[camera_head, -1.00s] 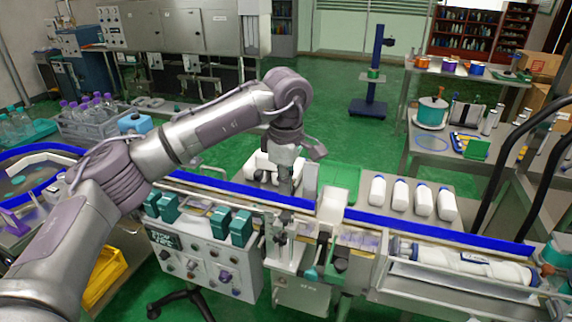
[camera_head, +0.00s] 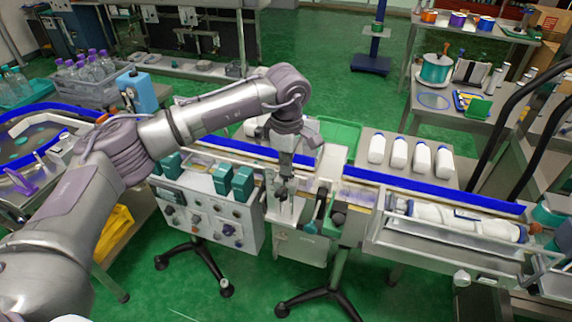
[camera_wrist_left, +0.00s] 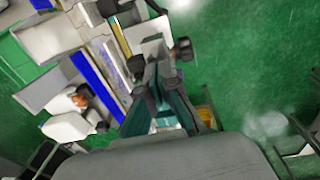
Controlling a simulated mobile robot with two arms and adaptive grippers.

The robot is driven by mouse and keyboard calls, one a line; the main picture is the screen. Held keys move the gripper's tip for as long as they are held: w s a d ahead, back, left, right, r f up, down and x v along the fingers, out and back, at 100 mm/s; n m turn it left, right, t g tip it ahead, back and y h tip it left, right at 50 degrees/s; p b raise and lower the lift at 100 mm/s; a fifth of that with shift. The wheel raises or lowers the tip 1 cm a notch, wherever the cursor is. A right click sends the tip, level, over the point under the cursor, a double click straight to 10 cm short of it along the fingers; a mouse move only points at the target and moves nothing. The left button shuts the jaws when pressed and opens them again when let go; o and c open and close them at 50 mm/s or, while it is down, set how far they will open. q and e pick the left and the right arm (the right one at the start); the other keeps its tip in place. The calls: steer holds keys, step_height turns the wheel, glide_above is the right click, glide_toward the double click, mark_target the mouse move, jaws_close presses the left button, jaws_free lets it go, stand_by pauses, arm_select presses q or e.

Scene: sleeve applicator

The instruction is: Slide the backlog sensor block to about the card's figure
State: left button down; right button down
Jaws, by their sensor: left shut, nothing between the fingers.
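My left gripper (camera_head: 284,192) is shut and empty. It points down over the middle of the conveyor line, beside the white applicator stand (camera_head: 283,212). In the left wrist view its dark fingers (camera_wrist_left: 163,88) reach over the machine. Several teal blocks stand along the line's near side, to the left of the gripper; one (camera_head: 242,183) is closest to it. I cannot tell which part is the backlog sensor block; it may be hidden by the gripper. I cannot read a card or its figure. My right gripper is not in view.
A control panel (camera_head: 212,222) with knobs sits below the blocks. Blue-edged conveyor rails (camera_head: 432,196) run left and right. White bottles (camera_head: 399,152) stand behind the right rail. Green floor lies in front.

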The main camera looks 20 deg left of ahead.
arm_select(q)
steer(key=shift+s+f+b, duration=0.15)
steer(key=shift+f+b, duration=0.4)
steer(key=shift+f, duration=0.15)
steer(key=shift+r, duration=0.1)
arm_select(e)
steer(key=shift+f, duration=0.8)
arm_select(q)
steer(key=shift+s, duration=0.1)
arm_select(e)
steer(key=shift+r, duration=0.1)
